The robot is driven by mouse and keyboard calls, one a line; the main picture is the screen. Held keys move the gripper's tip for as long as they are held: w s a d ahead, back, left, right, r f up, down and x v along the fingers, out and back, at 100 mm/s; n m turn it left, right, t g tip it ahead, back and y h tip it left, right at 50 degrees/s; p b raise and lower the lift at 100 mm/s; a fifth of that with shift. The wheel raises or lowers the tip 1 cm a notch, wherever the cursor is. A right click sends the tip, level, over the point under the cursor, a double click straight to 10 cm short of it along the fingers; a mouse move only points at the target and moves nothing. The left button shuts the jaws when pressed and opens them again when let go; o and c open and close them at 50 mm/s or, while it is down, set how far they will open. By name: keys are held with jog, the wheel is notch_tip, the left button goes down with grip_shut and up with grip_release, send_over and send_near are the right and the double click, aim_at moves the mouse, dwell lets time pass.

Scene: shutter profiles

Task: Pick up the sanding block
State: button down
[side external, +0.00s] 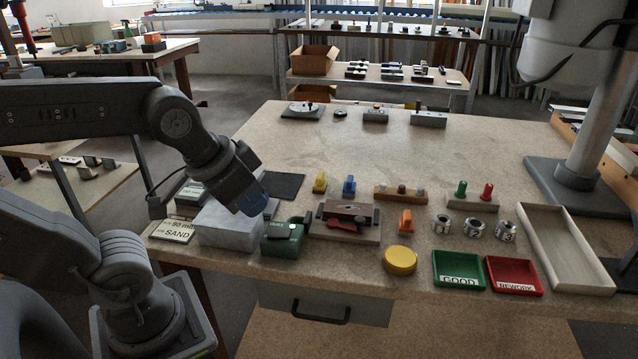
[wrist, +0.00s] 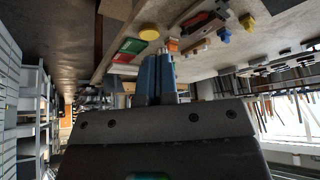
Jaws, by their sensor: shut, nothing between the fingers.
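I cannot pick out the sanding block for certain. A card reading "SAND" (side external: 174,231) lies at the table's left edge, beside a pale grey box (side external: 228,226). A green block-like object with a dark top (side external: 283,240) stands right of the grey box; I cannot tell what it is. My gripper (side external: 260,207) is above the grey box, near the green object, and partly hides what is behind it. In the wrist view its two blue-grey fingers (wrist: 157,76) are together with nothing visible between them.
A brown fixture with a red lever (side external: 345,220) stands right of the green object. Nearby are a yellow disc (side external: 400,260), an orange piece (side external: 405,220), a green tray (side external: 459,270), a red tray (side external: 514,275) and a wooden tray (side external: 606,284).

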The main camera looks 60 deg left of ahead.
jog(key=c, duration=1.8)
grip_release()
jog(key=o, duration=1.2)
jog(key=n+g+y, duration=0.2)
jog(key=n+y, duration=0.1)
jog(key=n, duration=0.6)
send_over(320, 175)
jog(key=s+d, duration=0.3)
notch_tip(320, 175, down, 9)
jog(key=x, duration=0.8)
jog(key=shift+s+f, duration=0.1)
jog(key=shift+s, duration=0.1)
jog(key=shift+x, duration=3.05)
